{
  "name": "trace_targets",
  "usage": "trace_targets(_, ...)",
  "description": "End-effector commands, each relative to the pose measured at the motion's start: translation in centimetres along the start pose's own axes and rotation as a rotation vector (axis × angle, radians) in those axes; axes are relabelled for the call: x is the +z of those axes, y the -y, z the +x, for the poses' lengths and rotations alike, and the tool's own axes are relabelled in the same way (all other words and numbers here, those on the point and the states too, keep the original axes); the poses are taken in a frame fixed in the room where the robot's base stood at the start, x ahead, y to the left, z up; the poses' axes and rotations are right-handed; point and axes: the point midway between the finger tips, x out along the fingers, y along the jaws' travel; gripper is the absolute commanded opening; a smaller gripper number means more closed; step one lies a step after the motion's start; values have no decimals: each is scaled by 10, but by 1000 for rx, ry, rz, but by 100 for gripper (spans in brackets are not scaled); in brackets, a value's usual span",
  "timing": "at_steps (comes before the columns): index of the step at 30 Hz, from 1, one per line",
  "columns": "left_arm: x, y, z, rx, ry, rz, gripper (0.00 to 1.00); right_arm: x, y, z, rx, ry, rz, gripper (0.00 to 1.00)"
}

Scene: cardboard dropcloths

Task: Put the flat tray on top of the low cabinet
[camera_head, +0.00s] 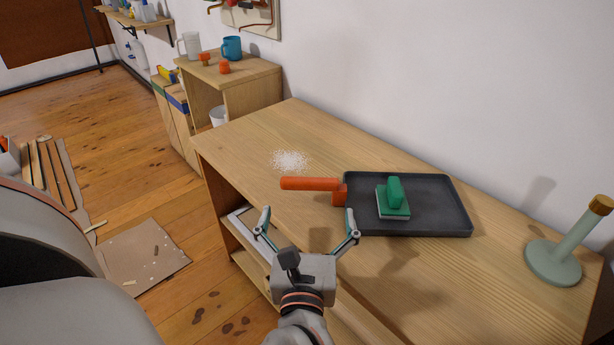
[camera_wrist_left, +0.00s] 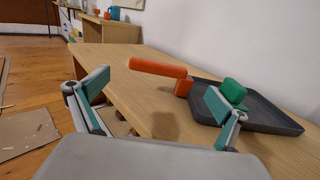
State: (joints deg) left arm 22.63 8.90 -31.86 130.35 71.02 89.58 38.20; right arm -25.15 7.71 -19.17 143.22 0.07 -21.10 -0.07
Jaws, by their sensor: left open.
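The flat tray (camera_head: 440,220) is dark grey with a raised rim and an orange handle (camera_head: 312,184) that appears joined to its left edge. It lies on a light wooden cabinet (camera_head: 240,145) with open shelves below. A green scrubber-like block (camera_head: 393,198) sits in the tray. The tray also shows in the left wrist view (camera_wrist_left: 268,118). My left gripper (camera_head: 308,214) is open and empty at the cabinet's front edge, in front of the handle. In the left wrist view the handle (camera_wrist_left: 157,68) stands beyond the fingers. My right gripper is not in view.
A patch of white specks (camera_head: 290,160) lies behind the handle. A second wooden unit (camera_head: 262,82) holds a blue mug (camera_head: 232,47) and a white mug.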

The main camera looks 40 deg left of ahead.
Motion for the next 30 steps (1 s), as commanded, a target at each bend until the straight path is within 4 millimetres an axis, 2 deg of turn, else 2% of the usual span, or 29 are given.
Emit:
trace_targets(6, 2, -1, -19, -1, 8, 11, 100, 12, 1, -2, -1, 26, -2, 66)
trace_targets(10, 20, -5, -27, -17, 104, 140, 100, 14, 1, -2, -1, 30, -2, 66)
trace_targets(14, 57, -4, -49, -54, 318, 455, 100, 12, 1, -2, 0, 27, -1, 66)
trace_targets(16, 74, 5, -69, -80, 454, 678, 100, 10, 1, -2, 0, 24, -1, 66)
trace_targets(18, 83, 18, -92, -108, 588, 911, 100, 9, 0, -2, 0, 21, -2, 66)
trace_targets(20, 83, 32, -113, -137, 698, 1115, 100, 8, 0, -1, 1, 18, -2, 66)
trace_targets(23, 67, 54, -148, -197, 881, 1462, 100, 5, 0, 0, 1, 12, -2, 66)
trace_targets(25, 43, 67, -172, -249, 1007, 1710, 100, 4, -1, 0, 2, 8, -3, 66)
trace_targets(28, -4, 73, -204, -345, 1186, 2057, 100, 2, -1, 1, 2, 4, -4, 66)
trace_targets(30, -39, 68, -220, -419, 1304, 2276, 100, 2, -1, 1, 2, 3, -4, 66)
